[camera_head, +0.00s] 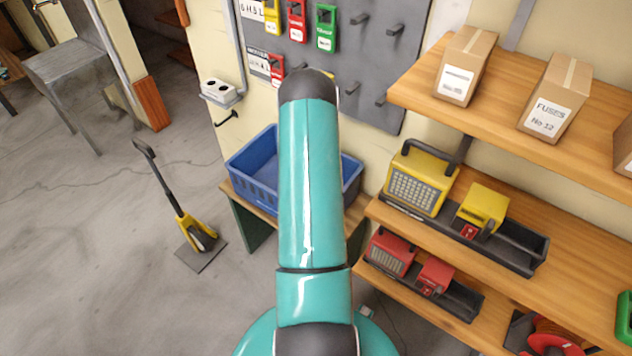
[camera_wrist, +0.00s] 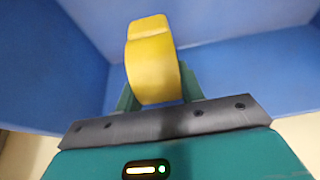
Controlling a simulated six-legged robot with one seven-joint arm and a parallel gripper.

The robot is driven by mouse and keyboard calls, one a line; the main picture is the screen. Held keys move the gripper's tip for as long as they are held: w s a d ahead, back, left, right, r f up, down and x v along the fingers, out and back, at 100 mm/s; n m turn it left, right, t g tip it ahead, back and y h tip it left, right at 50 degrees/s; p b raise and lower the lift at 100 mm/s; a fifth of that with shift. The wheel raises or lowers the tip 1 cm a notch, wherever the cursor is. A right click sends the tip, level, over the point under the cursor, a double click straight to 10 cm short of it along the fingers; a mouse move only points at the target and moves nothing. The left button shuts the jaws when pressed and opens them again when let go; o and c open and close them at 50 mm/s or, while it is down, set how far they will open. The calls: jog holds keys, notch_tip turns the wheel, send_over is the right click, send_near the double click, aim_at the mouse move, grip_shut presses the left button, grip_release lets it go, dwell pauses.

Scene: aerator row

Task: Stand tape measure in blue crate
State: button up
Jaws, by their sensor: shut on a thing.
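The blue crate (camera_head: 258,172) stands on a low wooden stand by the wall in the head view. My teal arm hides its middle. In the wrist view, blue crate walls (camera_wrist: 225,72) fill most of the background. My gripper (camera_wrist: 157,92) is shut on a yellow rounded thing, seemingly the tape measure (camera_wrist: 152,62), and holds it upright between the fingers. The crate surfaces lie behind and around it. I cannot tell whether it touches the crate floor. My gripper is hidden behind my arm in the head view.
Wooden shelves (camera_head: 560,78) at the right hold boxes, yellow and red devices in black trays. A grey pegboard (camera_head: 375,60) with hanging items is above the crate. A yellow-and-black tool (camera_head: 195,232) stands on the floor at left. The grey floor there is mostly free.

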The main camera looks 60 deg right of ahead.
jog(key=shift+w+f, duration=0.1)
jog(key=shift+f, duration=2.45)
jog(key=shift+f, duration=0.15)
jog(key=o, duration=1.2)
